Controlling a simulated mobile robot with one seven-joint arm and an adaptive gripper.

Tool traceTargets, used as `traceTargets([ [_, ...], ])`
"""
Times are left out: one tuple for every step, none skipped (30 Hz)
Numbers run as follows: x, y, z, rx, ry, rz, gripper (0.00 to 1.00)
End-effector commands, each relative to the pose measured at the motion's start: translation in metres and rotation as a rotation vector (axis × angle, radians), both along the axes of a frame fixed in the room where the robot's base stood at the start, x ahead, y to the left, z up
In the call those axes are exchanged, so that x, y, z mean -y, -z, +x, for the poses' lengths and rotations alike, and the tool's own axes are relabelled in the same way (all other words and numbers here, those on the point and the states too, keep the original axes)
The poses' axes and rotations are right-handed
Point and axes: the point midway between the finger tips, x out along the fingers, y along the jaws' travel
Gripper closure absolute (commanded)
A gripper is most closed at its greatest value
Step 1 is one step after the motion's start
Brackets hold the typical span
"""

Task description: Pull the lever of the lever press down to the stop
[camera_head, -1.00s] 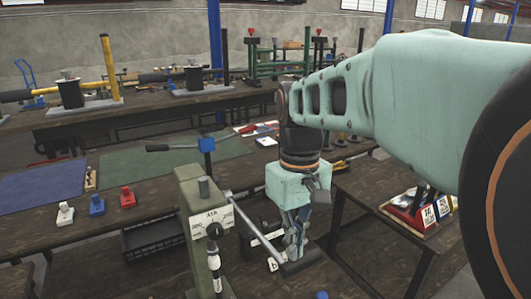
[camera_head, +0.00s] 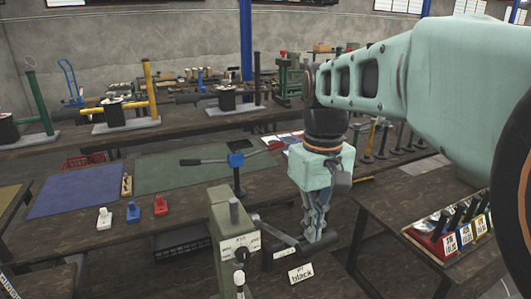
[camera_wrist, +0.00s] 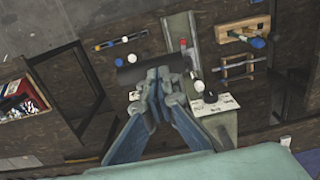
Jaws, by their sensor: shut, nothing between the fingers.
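The lever press (camera_head: 222,235) is a grey-green column with white label plates at the lower middle of the head view. Its lever (camera_head: 276,233) slopes down to the right and ends in a dark cylindrical handle (camera_head: 318,243). My gripper (camera_head: 313,233) is shut and empty, pointing down with its fingertips at the handle. In the wrist view, the dark handle (camera_wrist: 150,68) lies across just beyond the closed fingertips (camera_wrist: 160,82). I cannot tell whether they touch it.
White, blue and red small blocks (camera_head: 133,211) sit left on the bench. A blue mat (camera_head: 75,190) and green mat (camera_head: 180,170) lie behind. A label tray (camera_head: 450,240) stands right.

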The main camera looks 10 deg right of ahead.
Motion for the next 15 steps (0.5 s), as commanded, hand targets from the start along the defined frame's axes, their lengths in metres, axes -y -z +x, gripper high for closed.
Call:
traceTargets([
  [-0.001, -0.005, 0.0, 0.004, -0.003, -0.001, 1.0],
  [-0.001, -0.006, 0.001, 0.004, -0.003, -0.001, 1.0],
  [-0.002, -0.007, 0.002, 0.005, -0.003, 0.0, 1.0],
  [-0.002, -0.009, 0.003, 0.005, -0.003, 0.0, 1.0],
  [-0.002, -0.012, 0.004, 0.005, -0.002, 0.0, 1.0],
  [-0.003, -0.017, 0.006, 0.004, -0.002, -0.001, 1.0],
  [-0.003, -0.02, 0.008, 0.004, -0.002, 0.0, 1.0],
  [-0.004, -0.024, 0.01, 0.003, -0.002, 0.0, 1.0],
  [-0.005, -0.029, 0.013, 0.002, -0.002, 0.0, 1.0],
  [-0.006, -0.034, 0.016, 0.002, -0.002, 0.0, 1.0],
  [-0.006, -0.038, 0.018, 0.002, -0.001, 0.0, 1.0],
  [-0.007, -0.042, 0.021, 0.001, -0.001, 0.0, 1.0],
  [-0.008, -0.046, 0.024, 0.0, 0.0, 0.0, 1.0],
  [-0.009, -0.049, 0.026, 0.0, 0.0, 0.0, 1.0],
  [-0.009, -0.052, 0.028, 0.001, 0.0, 0.0, 1.0],
])
